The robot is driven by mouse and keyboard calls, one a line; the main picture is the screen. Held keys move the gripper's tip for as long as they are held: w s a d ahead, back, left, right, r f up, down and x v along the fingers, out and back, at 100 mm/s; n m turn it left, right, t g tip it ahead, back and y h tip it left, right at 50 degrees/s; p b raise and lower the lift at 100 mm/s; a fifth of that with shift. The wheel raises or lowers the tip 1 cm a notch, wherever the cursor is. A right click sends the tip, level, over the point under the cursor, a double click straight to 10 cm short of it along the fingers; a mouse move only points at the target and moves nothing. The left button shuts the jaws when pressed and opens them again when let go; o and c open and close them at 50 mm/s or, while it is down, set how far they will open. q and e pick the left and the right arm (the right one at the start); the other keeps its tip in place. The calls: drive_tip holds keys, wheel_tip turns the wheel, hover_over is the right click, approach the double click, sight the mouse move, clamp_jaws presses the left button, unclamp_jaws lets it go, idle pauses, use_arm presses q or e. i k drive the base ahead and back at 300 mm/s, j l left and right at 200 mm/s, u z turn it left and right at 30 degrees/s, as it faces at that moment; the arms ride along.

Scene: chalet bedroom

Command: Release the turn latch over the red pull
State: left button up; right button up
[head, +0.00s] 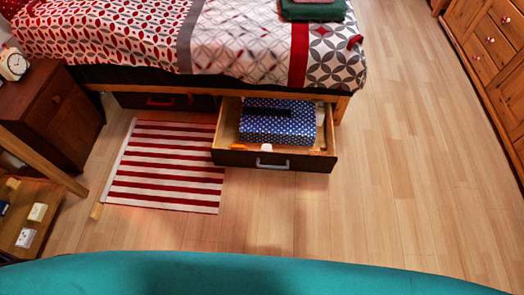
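The red pull (160,101) is on the dark front of a shut drawer (128,99) under the bed, left of an open drawer. The turn latch over the red pull is too small and dark to make out, and I cannot tell which way it is turned. Neither of my grippers is in the head view.
The open drawer (232,158), with a pale pull (271,165), juts out and holds a blue patterned box (277,127). A red-striped rug (165,168) lies before the shut drawer. A nightstand (52,115) stands left. The floor (385,190) at right is clear.

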sight(189, 93)
drive_tip(key=i+j, duration=0.25)
drive_tip(key=i+j+z, duration=0.15)
drive_tip(key=j, duration=0.25)
drive_tip(key=i+j, duration=0.35)
drive_tip(key=i+j+z, duration=0.15)
drive_tip(key=j, duration=0.25)
drive_tip(key=i+j, duration=0.3)
drive_tip(key=i+j+z, duration=0.1)
drive_tip(key=j, duration=0.35)
drive_tip(key=i+j+z, duration=0.1)
drive_tip(key=i+j, duration=0.2)
drive_tip(key=j, duration=0.1)
